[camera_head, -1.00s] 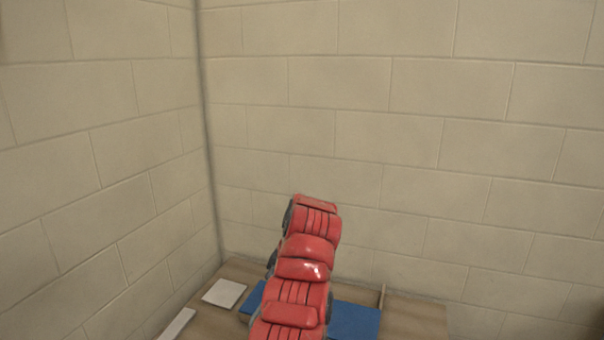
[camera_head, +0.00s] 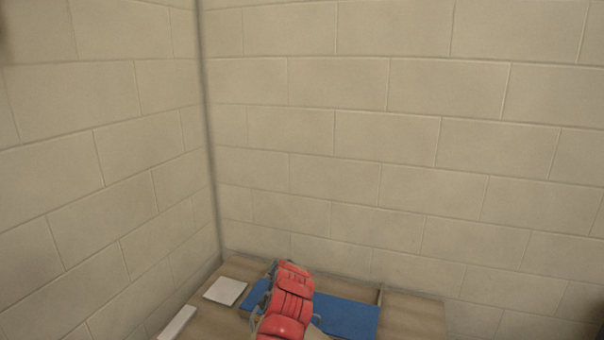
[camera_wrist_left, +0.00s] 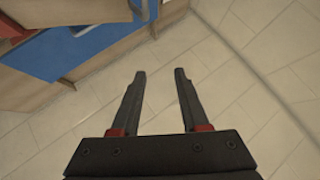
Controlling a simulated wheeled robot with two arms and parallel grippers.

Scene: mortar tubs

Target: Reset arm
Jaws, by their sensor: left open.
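In the left wrist view my left gripper (camera_wrist_left: 160,74) is open, with two dark fingers apart and nothing between them. Beyond the fingers is a pale surface with block or tile joints. My right gripper is not in view. No mortar tub can be made out.
The wooden table (camera_head: 410,312) stands in the corner of beige block walls (camera_head: 400,130). A blue panel (camera_head: 348,316) and two white flat pieces (camera_head: 226,291) lie on it. The left wrist view shows a blue surface (camera_wrist_left: 85,45) at upper left.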

